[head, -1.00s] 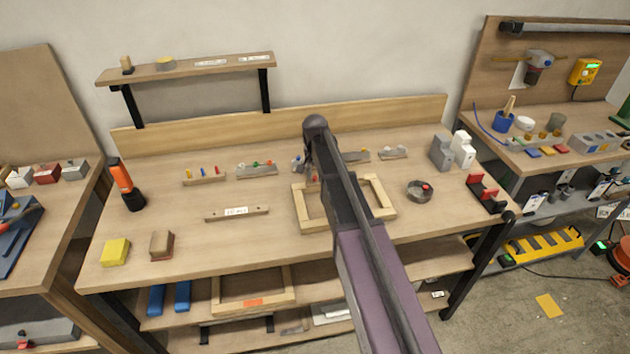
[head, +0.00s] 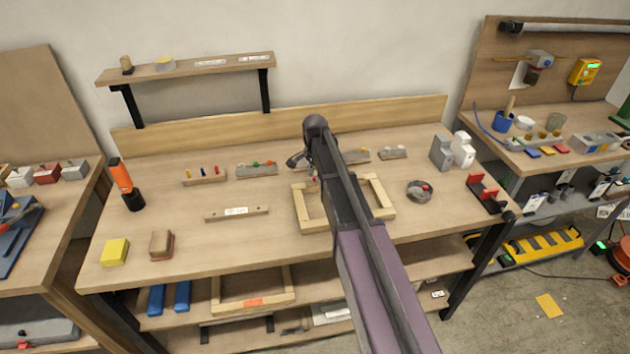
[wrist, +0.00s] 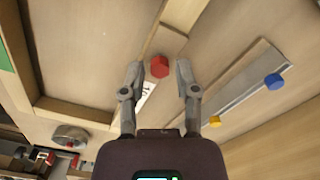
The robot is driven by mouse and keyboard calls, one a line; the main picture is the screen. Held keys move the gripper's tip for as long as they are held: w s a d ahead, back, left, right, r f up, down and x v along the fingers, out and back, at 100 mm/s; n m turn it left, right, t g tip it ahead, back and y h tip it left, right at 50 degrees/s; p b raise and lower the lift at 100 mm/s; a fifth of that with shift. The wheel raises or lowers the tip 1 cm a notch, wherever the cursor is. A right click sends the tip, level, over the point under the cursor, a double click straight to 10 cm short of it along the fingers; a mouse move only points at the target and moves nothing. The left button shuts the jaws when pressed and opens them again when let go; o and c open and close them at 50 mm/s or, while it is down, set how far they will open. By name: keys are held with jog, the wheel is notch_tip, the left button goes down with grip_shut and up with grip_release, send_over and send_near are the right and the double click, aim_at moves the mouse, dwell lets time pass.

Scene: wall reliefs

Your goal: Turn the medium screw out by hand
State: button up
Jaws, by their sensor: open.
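In the wrist view my gripper (wrist: 159,72) is open, its two fingers on either side of a red screw head (wrist: 159,66). Small gaps show between the head and each fingertip. The red head stands at a wooden strip with a white label; its shank is hidden. I cannot tell its size from this view. In the head view my gripper (head: 300,161) is above the bench, behind the wooden frame's back left corner, partly hidden by my arm.
A grey rail (wrist: 240,88) with a blue head (wrist: 274,81) and a yellow head (wrist: 215,121) lies close on the right. The wooden frame (head: 304,212) and a round dish (head: 419,191) stand nearby.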

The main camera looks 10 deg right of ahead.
dwell(0.3)
jog(key=m, duration=0.3)
jog(key=shift+m, duration=1.1)
jog(key=m, duration=0.2)
jog(key=shift+m, duration=1.5)
jog(key=shift+m, duration=0.3)
jog(key=shift+m, duration=2.3)
